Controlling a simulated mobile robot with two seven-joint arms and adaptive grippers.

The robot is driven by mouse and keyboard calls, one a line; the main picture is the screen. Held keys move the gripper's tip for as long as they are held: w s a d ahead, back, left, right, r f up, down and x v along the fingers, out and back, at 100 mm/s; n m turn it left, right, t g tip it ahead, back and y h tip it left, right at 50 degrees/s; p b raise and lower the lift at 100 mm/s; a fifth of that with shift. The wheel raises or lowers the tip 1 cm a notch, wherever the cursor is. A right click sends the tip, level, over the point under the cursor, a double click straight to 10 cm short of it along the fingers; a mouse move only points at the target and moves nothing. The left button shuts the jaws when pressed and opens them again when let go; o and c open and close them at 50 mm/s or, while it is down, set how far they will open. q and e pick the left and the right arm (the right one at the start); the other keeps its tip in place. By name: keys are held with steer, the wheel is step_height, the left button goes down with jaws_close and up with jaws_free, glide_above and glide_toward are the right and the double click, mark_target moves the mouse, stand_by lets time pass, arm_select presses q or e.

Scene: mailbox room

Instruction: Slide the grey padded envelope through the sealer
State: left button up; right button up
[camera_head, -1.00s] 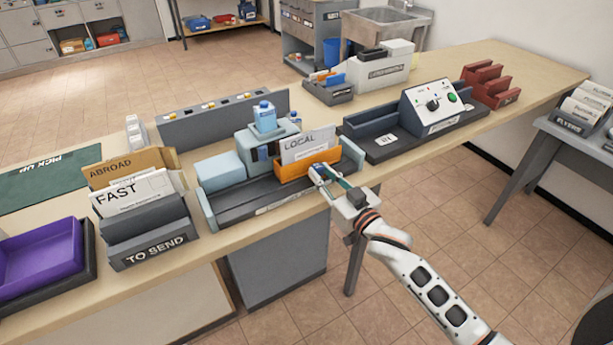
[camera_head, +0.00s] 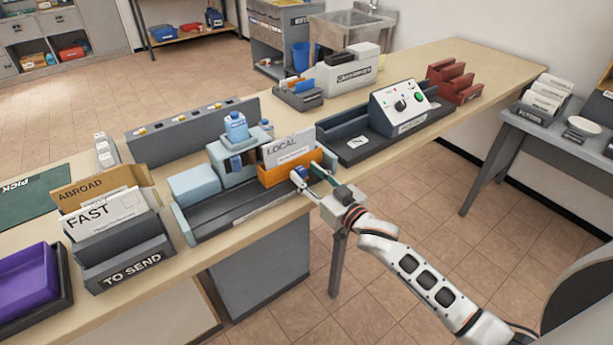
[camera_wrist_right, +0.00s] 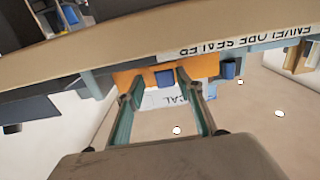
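A pale grey envelope marked LOCAL (camera_head: 289,147) stands in an orange holder (camera_head: 287,170) near the right end of the envelope sealer's dark track. The light blue sealer body (camera_head: 222,170) is behind the track, to the left of the holder. My right gripper (camera_head: 313,177) is at the holder's front. In the right wrist view the orange holder (camera_wrist_right: 205,66) has a blue knob (camera_wrist_right: 165,78) on it. There my right gripper (camera_wrist_right: 155,77) is open, its fingers spread on either side of the knob; contact is unclear. My left gripper is not in view.
The TO SEND rack (camera_head: 124,272) holds ABROAD and FAST mail to the left. A purple tray (camera_head: 25,282) is beyond it. A dark machine with a control box (camera_head: 403,108) stands to the right on the counter. Open floor lies in front.

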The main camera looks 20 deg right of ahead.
steer(key=shift+s+a, duration=0.15)
steer(key=shift+s, duration=0.2)
steer(key=v, duration=1.1)
steer(key=shift+s, duration=0.2)
steer(key=s+a+f+g+h, duration=0.1)
steer(key=s+a+f+g, duration=0.1)
steer(key=s+f, duration=0.7)
steer(key=s+a+f+g+h, duration=0.1)
steer(key=s+f+g, duration=0.3)
steer(key=s+f, duration=0.5)
step_height(320, 180, down, 5)
steer(key=shift+s+a+f+n+h, duration=0.1)
steer(key=shift+s+a+n+h, duration=0.25)
steer(key=shift+a, duration=0.35)
steer(key=shift+w, duration=0.15)
